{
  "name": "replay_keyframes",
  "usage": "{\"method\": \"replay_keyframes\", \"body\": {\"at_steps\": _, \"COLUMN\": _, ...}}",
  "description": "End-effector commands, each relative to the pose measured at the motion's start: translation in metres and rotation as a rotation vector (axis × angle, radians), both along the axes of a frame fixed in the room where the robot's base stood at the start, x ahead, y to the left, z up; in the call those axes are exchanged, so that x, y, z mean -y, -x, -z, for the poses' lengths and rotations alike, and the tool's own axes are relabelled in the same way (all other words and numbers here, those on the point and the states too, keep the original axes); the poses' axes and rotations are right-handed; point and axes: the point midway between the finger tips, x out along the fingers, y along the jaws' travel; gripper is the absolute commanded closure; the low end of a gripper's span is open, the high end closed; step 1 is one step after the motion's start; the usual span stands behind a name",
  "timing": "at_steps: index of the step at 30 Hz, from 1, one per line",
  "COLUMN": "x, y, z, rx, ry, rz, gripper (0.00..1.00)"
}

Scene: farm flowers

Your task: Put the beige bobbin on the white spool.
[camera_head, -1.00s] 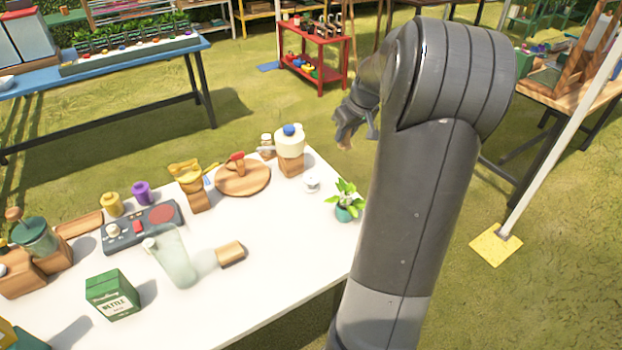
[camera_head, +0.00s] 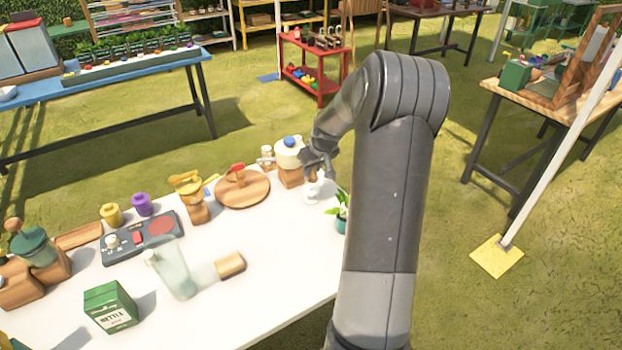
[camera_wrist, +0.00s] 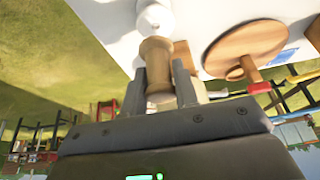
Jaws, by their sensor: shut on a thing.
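The beige bobbin (camera_wrist: 156,58) is between the two fingers of my gripper (camera_wrist: 160,74) in the wrist view, and the gripper is shut on it. The white spool (camera_wrist: 155,14) shows just beyond the bobbin's far end, partly covered by it. I cannot tell whether they touch. In the head view the white spool (camera_head: 312,194) stands on the white table near its far right edge. My gripper (camera_head: 318,165) is right above it, and the bobbin is mostly hidden there.
A round wooden board (camera_head: 250,193) with a red-topped piece lies left of the spool. A cream, blue-topped jar (camera_head: 289,150) on a wooden block stands close behind. A potted plant (camera_head: 342,212) is at the right, partly hidden by my arm.

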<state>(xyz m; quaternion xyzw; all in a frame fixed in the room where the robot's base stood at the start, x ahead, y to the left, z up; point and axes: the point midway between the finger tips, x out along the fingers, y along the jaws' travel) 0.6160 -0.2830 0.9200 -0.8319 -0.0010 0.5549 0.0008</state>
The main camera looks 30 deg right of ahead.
Motion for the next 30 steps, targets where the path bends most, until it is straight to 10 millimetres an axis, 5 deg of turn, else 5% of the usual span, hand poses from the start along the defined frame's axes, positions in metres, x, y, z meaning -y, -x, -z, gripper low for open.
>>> {"method": "replay_keyframes", "body": {"at_steps": 13, "x": -0.004, "y": -0.004, "z": 0.044, "rx": -0.003, "ry": -0.001, "rz": 0.001, "gripper": 0.95}}
{"method": "replay_keyframes", "body": {"at_steps": 24, "x": -0.003, "y": -0.005, "z": 0.047, "rx": -0.001, "ry": 0.0, "rz": 0.001, "gripper": 0.95}}
{"method": "replay_keyframes", "body": {"at_steps": 25, "x": -0.003, "y": -0.005, "z": 0.047, "rx": -0.001, "ry": 0.001, "rz": 0.001, "gripper": 0.7}}
{"method": "replay_keyframes", "body": {"at_steps": 30, "x": -0.003, "y": -0.005, "z": 0.047, "rx": -0.001, "ry": 0.001, "rz": 0.001, "gripper": 0.56}}
